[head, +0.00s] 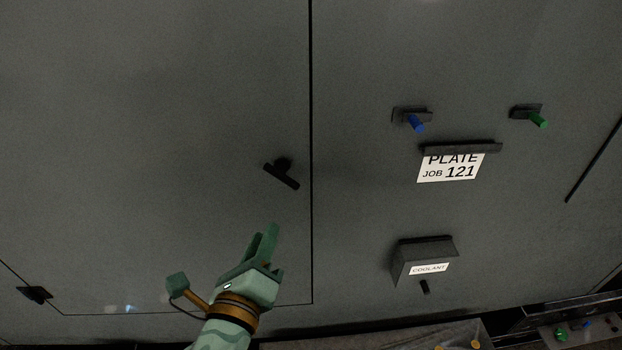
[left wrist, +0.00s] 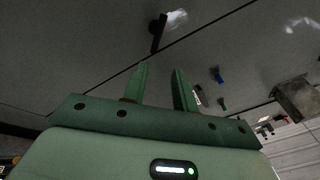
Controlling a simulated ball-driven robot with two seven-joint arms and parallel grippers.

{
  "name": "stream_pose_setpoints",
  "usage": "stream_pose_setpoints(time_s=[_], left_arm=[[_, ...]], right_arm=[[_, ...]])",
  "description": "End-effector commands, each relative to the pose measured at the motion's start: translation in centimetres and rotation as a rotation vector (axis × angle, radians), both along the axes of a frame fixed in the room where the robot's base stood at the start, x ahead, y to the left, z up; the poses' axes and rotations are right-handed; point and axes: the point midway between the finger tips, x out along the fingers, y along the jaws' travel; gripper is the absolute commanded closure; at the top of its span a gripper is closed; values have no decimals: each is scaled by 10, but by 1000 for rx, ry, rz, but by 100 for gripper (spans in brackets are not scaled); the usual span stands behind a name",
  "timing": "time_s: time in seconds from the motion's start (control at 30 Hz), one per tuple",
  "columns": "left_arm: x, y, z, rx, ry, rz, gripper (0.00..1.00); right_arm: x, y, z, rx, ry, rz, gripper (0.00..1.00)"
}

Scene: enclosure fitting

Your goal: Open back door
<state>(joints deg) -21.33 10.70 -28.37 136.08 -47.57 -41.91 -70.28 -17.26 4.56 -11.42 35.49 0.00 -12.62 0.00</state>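The grey back door (head: 150,130) fills the left of the head view, closed flush with the panel; dark seams run along its right and lower edges. Its black T-shaped handle (head: 281,174) sits near the right seam, tilted. My green left gripper (head: 270,245) is below the handle, apart from it. In the left wrist view the two fingers (left wrist: 160,85) are spread with nothing between them, and the handle (left wrist: 158,33) shows beyond the fingertips. My right gripper is in neither view.
Right of the door, the panel carries a blue peg (head: 416,124), a green peg (head: 539,120), a plate sign (head: 450,166) and a coolant box (head: 424,260). A black bracket (head: 35,294) sits at lower left. A tray of small parts (head: 580,332) lies at lower right.

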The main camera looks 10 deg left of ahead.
Motion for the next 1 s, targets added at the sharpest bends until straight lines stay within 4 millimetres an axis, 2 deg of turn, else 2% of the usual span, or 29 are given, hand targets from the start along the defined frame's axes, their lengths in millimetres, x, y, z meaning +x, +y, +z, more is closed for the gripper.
stream_pose_setpoints(time_s=[0.17,0.27,0.7,0.83,1.0], left_arm=[[6,1,-1,73,5,7,72],[19,1,0,74,3,7,72],[126,2,0,69,5,7,72],[148,2,-1,69,6,7,72],[162,2,-2,68,7,7,72]], right_arm=[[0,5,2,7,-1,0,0],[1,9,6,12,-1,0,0],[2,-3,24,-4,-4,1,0],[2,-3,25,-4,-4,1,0],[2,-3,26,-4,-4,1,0]])
